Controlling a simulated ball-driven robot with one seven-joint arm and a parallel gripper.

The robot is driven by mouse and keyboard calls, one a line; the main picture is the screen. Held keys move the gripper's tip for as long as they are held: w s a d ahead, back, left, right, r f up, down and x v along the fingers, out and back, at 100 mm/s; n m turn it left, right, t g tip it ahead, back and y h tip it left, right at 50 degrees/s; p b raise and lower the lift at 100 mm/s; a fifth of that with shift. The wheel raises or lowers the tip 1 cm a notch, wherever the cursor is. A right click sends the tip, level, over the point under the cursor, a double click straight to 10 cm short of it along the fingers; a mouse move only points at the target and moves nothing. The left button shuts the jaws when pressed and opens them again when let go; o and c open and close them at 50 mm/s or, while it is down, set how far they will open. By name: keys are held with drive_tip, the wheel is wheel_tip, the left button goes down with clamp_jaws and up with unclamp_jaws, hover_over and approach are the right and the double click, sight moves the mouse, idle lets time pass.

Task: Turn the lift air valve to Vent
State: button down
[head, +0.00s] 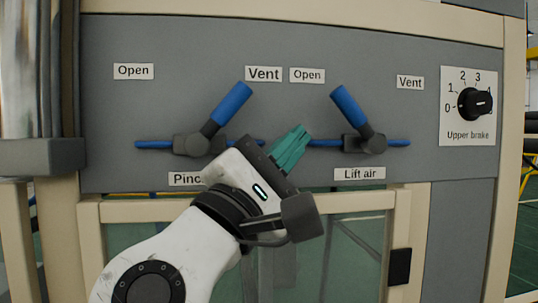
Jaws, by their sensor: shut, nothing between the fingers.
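The lift air valve (365,141) is on the grey panel, above its "Lift air" label (360,174). Its blue handle (351,109) tilts up and to the left, toward the "Open" label (307,76). The lift air "Vent" label (410,82) is to the upper right of the handle. My gripper (300,135) has teal fingers that are shut and empty. They point up and right, to the left of the lift air valve and below the handle's tip. Whether they touch the valve's blue pipe cannot be told.
A second valve (194,144), its label partly hidden by my arm, has a blue handle (231,104) tilted up-right toward its "Vent" label (263,74). The upper brake knob (474,103) is at the right. A glazed, beige-framed door (347,204) lies below the panel.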

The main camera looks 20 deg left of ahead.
sight(354, 121)
drive_tip(key=shift+w+d+r+p, duration=0.45)
drive_tip(key=shift+d+r, duration=0.3)
drive_tip(key=shift+d, duration=0.1)
drive_tip(key=shift+w+d+r+p, duration=0.35)
drive_tip(key=shift+w+d+r, duration=0.05)
drive_tip(key=shift+d+r, duration=0.4)
